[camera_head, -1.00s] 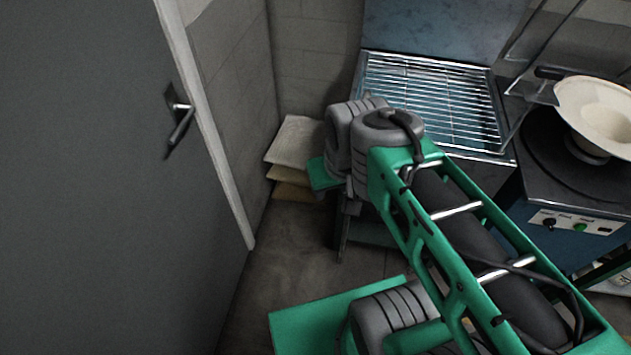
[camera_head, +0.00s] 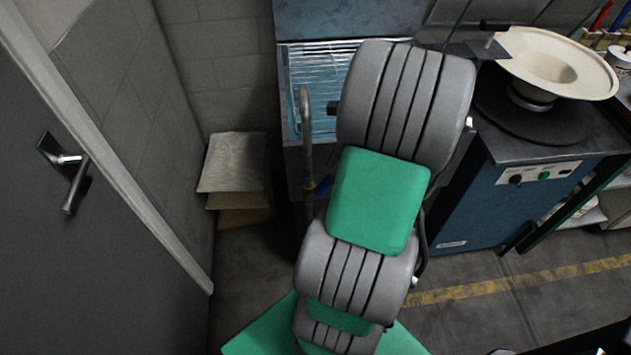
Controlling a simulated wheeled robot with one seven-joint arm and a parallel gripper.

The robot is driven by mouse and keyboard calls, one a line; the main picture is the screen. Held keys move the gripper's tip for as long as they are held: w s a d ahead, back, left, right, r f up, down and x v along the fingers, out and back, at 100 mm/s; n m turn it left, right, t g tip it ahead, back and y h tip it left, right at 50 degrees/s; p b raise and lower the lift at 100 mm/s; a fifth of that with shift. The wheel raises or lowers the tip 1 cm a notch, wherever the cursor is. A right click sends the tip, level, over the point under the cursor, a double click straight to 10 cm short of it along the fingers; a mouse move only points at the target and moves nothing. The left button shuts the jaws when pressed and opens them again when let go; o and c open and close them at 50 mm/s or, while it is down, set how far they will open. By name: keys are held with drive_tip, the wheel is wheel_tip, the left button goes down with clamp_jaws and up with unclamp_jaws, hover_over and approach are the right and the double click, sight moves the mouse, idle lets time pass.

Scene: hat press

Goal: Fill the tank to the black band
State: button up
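I cannot make out a tank with a black band in this view. My green and grey arm links fill the middle of the view and hide part of what stands behind them. My gripper is not visible. A blue machine (camera_head: 463,212) with a small control panel (camera_head: 541,174) stands at the right. A cream, wide-brimmed hat-like form (camera_head: 541,62) rests above its dark round top. The panel carries a black knob and a green button.
A wire rack (camera_head: 318,72) over a blue basin is partly hidden behind my arm. Stacked boards or sacks (camera_head: 234,163) lie by the wall. A grey door with a handle (camera_head: 66,172) stands at left. A yellow floor stripe (camera_head: 530,281) crosses open floor at lower right.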

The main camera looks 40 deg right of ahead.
sight(324, 185)
drive_tip(key=b+x, duration=0.1)
drive_tip(key=x, duration=0.6)
drive_tip(key=shift+a+f, duration=0.1)
drive_tip(key=shift+f, duration=0.05)
drive_tip(key=shift+c, duration=0.2)
clamp_jaws()
idle(0.9)
